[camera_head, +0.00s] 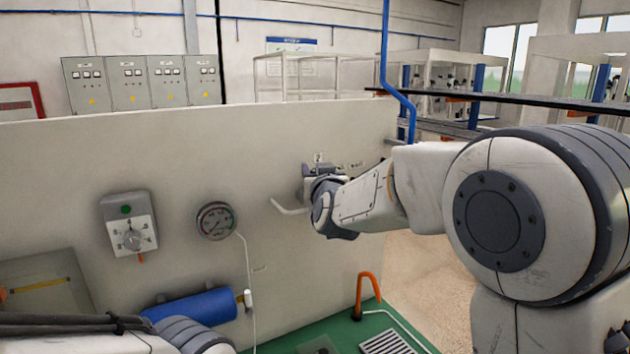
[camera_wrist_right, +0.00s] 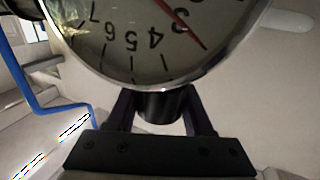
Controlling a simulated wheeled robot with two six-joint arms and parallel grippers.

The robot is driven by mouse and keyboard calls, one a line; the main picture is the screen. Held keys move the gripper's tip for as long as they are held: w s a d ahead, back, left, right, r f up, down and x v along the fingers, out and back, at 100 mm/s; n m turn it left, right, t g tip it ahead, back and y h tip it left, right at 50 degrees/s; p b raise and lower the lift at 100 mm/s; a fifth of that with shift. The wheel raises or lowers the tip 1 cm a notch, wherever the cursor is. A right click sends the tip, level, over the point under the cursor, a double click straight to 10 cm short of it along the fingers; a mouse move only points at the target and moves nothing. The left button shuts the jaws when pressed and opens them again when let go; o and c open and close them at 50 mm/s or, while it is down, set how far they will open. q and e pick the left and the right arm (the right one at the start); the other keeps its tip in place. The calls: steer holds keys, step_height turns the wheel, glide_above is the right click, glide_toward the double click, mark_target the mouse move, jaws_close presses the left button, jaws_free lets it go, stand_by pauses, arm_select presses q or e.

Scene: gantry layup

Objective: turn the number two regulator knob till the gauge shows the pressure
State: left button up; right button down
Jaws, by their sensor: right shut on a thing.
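The pressure gauge (camera_wrist_right: 140,50) fills the top of the right wrist view, upside down and partly cut off. Its red needle points close to the figure 3. A dark, round regulator knob (camera_wrist_right: 165,104) sits just below the gauge in that view. My right gripper (camera_wrist_right: 163,118) has its two fingers on either side of this knob and is shut on it. In the head view my right gripper (camera_head: 318,170) is against the pale wall panel, and the arm hides the gauge and knob there. My left gripper is out of view.
A second gauge (camera_head: 216,220) with a white hose is on the panel (camera_head: 350,130), beside a grey control box (camera_head: 130,225). A blue cylinder (camera_head: 200,306) and an orange hooked pipe (camera_head: 368,288) stand low in front. A thin pale lever (camera_head: 290,207) sticks out near the right gripper.

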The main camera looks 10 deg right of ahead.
steer(key=shift+s+d+m+g+h+p, duration=0.15)
steer(key=shift+m+g+h+p, duration=0.1)
steer(key=shift+m+h+p, duration=0.75)
steer(key=shift+w+d+m+g+h+p, duration=0.15)
steer(key=shift+m+h+p, duration=0.25)
steer(key=shift+h+p, duration=0.6)
steer(key=shift+s+d+m+g+h+p, duration=0.1)
steer(key=shift+d+m+g+h+p, duration=0.15)
steer(key=shift+m+h+p, duration=0.8)
steer(key=shift+n+h+b, duration=0.25)
steer(key=shift+h+b, duration=0.1)
steer(key=shift+b, duration=0.1)
steer(key=shift+c, duration=1.4)
jaws_free()
steer(key=shift+s, duration=0.1)
